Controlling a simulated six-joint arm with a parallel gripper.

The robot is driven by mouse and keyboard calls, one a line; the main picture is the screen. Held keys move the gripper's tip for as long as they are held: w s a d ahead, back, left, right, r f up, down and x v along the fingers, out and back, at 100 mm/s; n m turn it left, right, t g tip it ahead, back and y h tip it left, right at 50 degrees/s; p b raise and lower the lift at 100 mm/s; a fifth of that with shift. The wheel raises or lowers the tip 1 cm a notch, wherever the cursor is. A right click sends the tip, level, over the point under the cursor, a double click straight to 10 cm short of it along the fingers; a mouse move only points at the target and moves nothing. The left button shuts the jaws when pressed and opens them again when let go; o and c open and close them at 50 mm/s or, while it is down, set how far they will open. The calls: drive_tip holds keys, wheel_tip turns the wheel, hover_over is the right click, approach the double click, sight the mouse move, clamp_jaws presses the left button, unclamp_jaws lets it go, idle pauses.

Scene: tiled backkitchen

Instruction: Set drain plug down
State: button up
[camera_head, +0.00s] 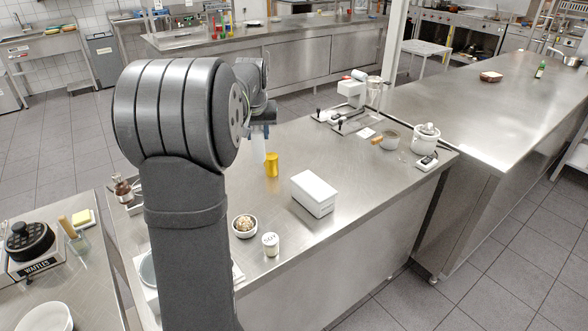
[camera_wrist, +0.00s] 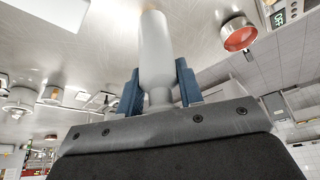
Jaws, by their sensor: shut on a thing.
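My gripper (camera_wrist: 158,85) is shut on a pale grey, long, rounded thing with a narrow neck, which I take for the drain plug (camera_wrist: 155,45). The neck lies between the two blue fingers. In the head view the pale drain plug (camera_head: 258,147) hangs upright below my gripper (camera_head: 262,130), partly hidden by my arm. Its lower end is close to the steel counter (camera_head: 330,150), left of a yellow cup (camera_head: 272,164). I cannot tell whether it touches the counter.
A white box (camera_head: 314,193), a bowl of food (camera_head: 244,226) and a white jar (camera_head: 270,244) stand nearer on the counter. A white pot (camera_head: 426,138) and a mixer (camera_head: 352,98) stand at the far right. The counter between the yellow cup and the mixer is clear.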

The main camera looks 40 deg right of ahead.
drive_tip(key=s+d+f+m, duration=0.1)
drive_tip(key=s+d, duration=0.4)
drive_tip(key=d, duration=0.3)
drive_tip(key=s+d+m, duration=0.2)
drive_tip(key=s+d, duration=0.2)
drive_tip(key=d, duration=0.4)
drive_tip(key=shift+g+h, duration=0.4)
drive_tip(key=shift+w+a+f, duration=0.5)
drive_tip(key=shift+w+f, duration=1.25)
drive_tip(key=shift+f, duration=0.05)
drive_tip(key=shift+w+a+f, duration=0.45)
drive_tip(key=shift+w+f, duration=1.35)
drive_tip(key=shift+f, duration=0.05)
drive_tip(key=shift+w+a+f, duration=0.5)
drive_tip(key=shift+w+f, duration=1.25)
drive_tip(key=shift+f, duration=0.05)
drive_tip(key=shift+f, duration=0.15)
drive_tip(key=o, duration=1)
drive_tip(key=v, duration=1.2)
